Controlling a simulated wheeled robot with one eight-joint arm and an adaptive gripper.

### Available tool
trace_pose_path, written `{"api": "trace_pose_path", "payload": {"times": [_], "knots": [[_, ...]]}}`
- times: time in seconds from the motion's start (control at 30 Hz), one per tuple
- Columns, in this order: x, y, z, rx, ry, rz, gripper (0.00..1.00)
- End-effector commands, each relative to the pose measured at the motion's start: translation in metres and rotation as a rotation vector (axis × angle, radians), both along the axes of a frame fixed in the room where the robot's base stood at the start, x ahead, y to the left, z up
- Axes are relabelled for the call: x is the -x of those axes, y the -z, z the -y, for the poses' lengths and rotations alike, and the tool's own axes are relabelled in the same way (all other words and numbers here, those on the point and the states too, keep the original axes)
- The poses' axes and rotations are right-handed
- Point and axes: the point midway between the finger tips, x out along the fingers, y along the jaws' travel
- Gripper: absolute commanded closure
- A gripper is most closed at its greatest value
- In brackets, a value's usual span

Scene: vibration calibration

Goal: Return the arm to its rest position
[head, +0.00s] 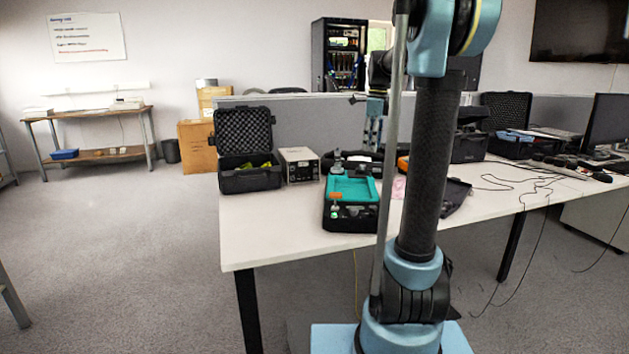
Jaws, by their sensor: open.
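My arm stands upright in the right half of the head view, its blue base low in front of the white table. Its upper end bends out of the top of the view. The gripper is above and near a teal-topped black device (353,190). Part of the gripper's wrist is hidden by my arm.
The white table (285,226) carries an open black foam-lined case (248,178), a grey instrument box (300,165), a dark pouch (455,195) and loose cables (520,182). A monitor (608,122) stands at the right. Grey carpet (130,250) left of the table is clear.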

Motion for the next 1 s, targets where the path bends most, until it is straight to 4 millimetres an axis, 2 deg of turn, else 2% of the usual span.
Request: {"api": "trace_pose_path", "payload": {"times": [0.07,0.27,0.57,0.77,1.0], "knots": [[0.000,0.000,-0.001,0.000,-0.001,0.000,0.53],[0.021,0.005,-0.009,0.006,-0.114,0.014,0.53],[0.062,0.014,-0.013,0.018,-0.313,0.040,0.53],[0.106,0.030,-0.013,0.037,-0.534,0.070,0.53],[0.174,0.064,-0.014,0.073,-0.883,0.108,0.53]]}}
